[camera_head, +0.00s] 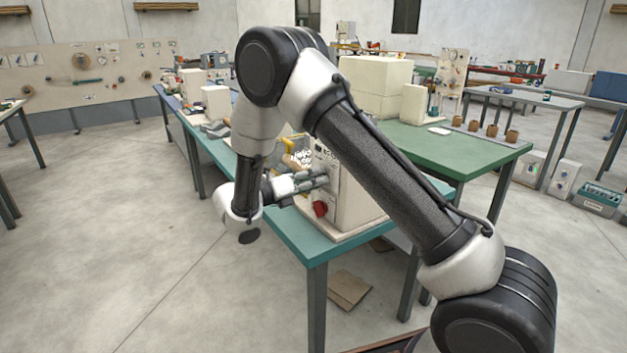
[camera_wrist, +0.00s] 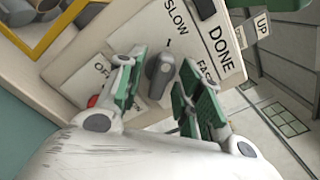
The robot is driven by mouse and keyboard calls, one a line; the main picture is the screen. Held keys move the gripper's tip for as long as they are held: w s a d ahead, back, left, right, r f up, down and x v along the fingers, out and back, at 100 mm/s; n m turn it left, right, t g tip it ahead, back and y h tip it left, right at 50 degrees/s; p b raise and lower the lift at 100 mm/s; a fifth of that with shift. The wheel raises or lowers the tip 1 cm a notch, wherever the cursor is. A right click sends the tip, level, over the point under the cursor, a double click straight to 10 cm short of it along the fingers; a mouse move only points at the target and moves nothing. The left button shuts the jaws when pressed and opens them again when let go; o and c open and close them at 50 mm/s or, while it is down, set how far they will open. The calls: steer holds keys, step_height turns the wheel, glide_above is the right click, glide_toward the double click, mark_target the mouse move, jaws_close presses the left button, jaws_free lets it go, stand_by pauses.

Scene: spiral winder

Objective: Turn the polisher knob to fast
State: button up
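The polisher knob (camera_wrist: 160,72) is a grey bar-shaped knob on a cream panel in the wrist view. The word SLOW (camera_wrist: 175,14) is above it and FAST (camera_wrist: 207,72) is to its right, partly covered by a finger. A short dark mark stands just above the knob, which appears turned toward it. My gripper (camera_wrist: 163,80) is open, with one green-padded finger on each side of the knob and small gaps showing. In the head view my gripper (camera_head: 312,182) is at the face of the cream machine (camera_head: 362,205); the grey knob is hidden there.
A red knob (camera_head: 320,208) sits low on the machine's face; a red part beside OFF (camera_wrist: 93,101) is left of my gripper in the wrist view. A yellow frame (camera_wrist: 45,32) is at upper left. The machine stands on a green bench (camera_head: 306,246); open floor lies left.

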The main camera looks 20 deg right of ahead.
jaws_close()
steer(key=shift+m, duration=7.9)
